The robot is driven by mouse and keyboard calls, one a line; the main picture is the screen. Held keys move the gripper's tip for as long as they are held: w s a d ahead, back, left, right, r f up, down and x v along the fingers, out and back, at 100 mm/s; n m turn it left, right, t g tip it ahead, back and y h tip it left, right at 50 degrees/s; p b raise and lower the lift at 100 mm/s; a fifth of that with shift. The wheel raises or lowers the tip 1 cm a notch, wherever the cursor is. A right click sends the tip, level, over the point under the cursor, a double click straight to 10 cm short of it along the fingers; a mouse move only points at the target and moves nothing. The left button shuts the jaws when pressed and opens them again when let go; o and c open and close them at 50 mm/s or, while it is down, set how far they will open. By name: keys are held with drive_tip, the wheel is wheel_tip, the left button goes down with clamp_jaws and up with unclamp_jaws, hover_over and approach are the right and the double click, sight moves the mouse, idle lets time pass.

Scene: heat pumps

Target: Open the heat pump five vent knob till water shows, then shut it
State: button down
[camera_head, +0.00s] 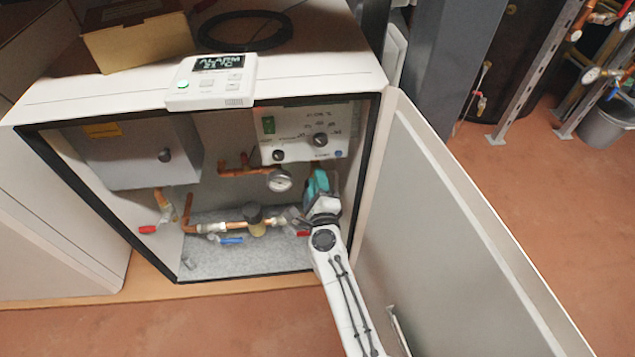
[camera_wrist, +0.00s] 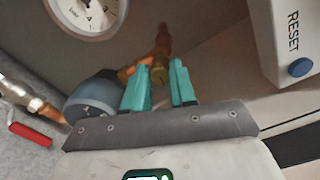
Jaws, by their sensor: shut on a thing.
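The heat pump cabinet (camera_head: 205,280) stands open, with copper pipes and valves inside. In the wrist view the brass vent knob (camera_wrist: 160,72) sits at the end of a short copper pipe, between the teal fingertips of my gripper (camera_wrist: 160,85). The fingers are shut on it. My gripper (camera_head: 318,180) reaches into the right side of the cabinet in the head view, where it and my arm hide the knob. No water shows at the knob in the wrist view. Which number the pump bears cannot be read.
A pressure gauge (camera_head: 280,180) is left of my gripper. The control panel (camera_head: 305,135) with its blue reset button (camera_wrist: 301,68) is above. A rounded grey part (camera_wrist: 98,98) lies close by the fingers. The open door (camera_head: 450,200) stands right of my arm. An alarm display (camera_head: 218,62) tops the cabinet.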

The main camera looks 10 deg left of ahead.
drive_tip(key=shift+f, duration=0.1)
idle(0.3)
drive_tip(key=c, duration=0.9)
unclamp_jaws()
drive_tip(key=shift+s, duration=0.1)
drive_tip(key=p+v, duration=0.4)
drive_tip(key=v, duration=0.6)
drive_tip(key=shift+s, duration=0.3)
drive_tip(key=shift+d, duration=0.1)
